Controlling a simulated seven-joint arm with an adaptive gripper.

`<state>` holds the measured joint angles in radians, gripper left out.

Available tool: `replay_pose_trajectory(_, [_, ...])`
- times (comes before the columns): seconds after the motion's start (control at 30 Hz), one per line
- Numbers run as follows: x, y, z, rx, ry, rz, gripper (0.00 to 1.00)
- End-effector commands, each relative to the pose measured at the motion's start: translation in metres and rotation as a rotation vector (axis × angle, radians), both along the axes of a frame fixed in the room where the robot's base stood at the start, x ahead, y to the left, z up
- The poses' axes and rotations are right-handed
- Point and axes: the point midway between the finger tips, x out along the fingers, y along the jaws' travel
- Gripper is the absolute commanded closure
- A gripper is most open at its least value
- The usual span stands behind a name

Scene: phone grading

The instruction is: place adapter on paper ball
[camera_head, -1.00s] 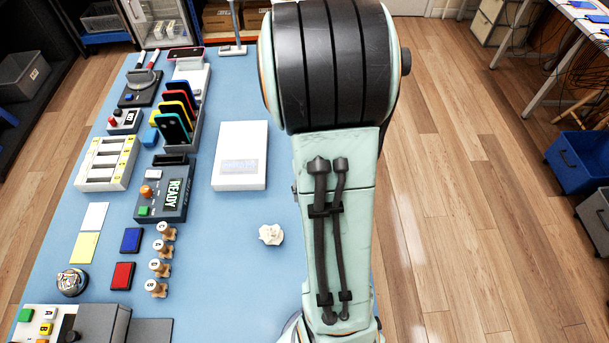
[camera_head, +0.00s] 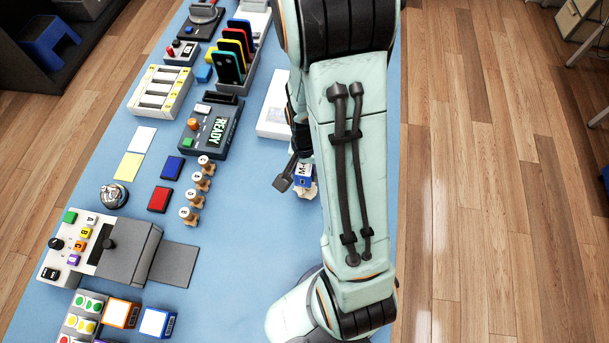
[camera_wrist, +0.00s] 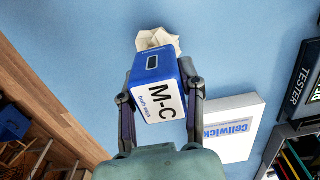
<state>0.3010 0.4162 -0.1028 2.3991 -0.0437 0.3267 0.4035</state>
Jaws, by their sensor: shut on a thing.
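The adapter is a blue block with a white "M-C" label (camera_wrist: 158,82); it also shows beside my arm in the head view (camera_head: 304,174). My gripper (camera_wrist: 160,92) is shut on it, one finger on each side. The paper ball (camera_wrist: 158,38) is white and crumpled and shows past the adapter's far end, partly hidden by it. In the head view the paper ball (camera_head: 308,191) peeks out just below the adapter, partly covered by my arm. I cannot tell whether adapter and ball touch.
A white "Cellwick" box (camera_wrist: 228,127) lies near the adapter. Stamps (camera_head: 197,190), ink pads, a READY tester (camera_head: 210,130) and a phone rack (camera_head: 235,60) stand to the left. Blue table around the ball is clear.

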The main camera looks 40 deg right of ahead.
Motion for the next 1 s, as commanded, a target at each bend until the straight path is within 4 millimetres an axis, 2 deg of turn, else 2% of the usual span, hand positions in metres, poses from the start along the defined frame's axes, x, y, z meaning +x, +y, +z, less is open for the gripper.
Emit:
replay_pose_trajectory(0.1, [-0.001,0.000,-0.019,0.002,0.005,0.000,0.93])
replay_pose_trajectory(0.17, [-0.001,0.000,-0.024,0.001,0.003,0.000,0.93])
replay_pose_trajectory(0.53, [0.000,0.000,-0.028,0.001,0.001,-0.001,0.93])
replay_pose_trajectory(0.57, [0.000,0.000,-0.028,0.001,0.001,-0.001,0.59])
replay_pose_trajectory(0.63, [0.000,0.000,-0.028,0.000,0.000,-0.001,0.37])
replay_pose_trajectory(1.0, [0.000,0.000,-0.024,0.000,-0.001,-0.001,0.36])
